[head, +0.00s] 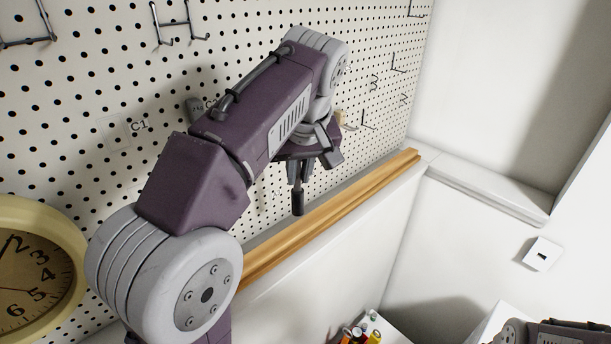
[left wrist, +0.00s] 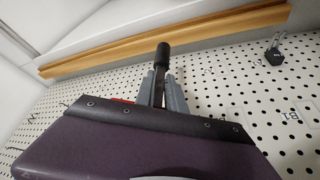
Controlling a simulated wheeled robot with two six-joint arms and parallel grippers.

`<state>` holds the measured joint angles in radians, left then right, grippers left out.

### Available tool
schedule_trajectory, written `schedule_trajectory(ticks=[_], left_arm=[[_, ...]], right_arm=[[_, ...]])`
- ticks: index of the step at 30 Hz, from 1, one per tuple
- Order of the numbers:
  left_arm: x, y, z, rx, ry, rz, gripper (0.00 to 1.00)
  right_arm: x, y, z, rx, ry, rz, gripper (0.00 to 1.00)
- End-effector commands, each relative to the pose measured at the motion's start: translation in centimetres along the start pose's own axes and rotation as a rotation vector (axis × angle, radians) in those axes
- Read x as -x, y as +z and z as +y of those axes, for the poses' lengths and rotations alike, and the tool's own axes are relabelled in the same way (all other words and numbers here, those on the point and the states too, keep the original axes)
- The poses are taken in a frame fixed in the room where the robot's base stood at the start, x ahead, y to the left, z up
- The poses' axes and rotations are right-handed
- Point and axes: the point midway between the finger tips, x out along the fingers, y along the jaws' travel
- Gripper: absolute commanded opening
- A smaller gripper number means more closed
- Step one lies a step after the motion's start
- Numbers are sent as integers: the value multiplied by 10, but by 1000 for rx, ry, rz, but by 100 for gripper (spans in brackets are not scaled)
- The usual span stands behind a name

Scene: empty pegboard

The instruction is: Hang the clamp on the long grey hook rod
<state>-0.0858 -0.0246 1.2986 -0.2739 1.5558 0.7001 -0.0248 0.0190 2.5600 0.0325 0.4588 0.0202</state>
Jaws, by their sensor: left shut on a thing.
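My left gripper (head: 312,160) is near the pegboard, partly hidden by its own wrist in the head view. It is shut on the clamp (head: 298,203), whose black handle hangs below the jaws. In the left wrist view the gripper's grey fingers (left wrist: 162,92) hold the clamp's dark bar, and its black handle (left wrist: 163,55) sticks out past them. The rest of the clamp is mostly hidden. Several grey hooks (head: 181,22) stand on the pegboard (head: 75,95). I cannot tell which is the long grey hook rod; my arm hides part of the board. My right gripper is not in view.
A wooden ledge (head: 355,200) runs along the board's lower edge. A yellow-rimmed clock (head: 62,237) is at the lower left. Small coloured items (head: 368,332) lie at bottom centre. A dark object (left wrist: 273,52) is near the board in the left wrist view.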

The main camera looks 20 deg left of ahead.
Motion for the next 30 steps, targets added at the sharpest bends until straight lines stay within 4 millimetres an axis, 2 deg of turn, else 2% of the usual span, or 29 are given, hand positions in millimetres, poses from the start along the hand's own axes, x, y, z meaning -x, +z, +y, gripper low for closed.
schedule_trajectory(ticks=[20, 30], left_arm=[[-19, -36, -24, 2, 1, 3, 0], [-34, -40, -29, 0, 1, 3, 0]], right_arm=[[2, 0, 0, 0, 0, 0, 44], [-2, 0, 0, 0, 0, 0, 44]])
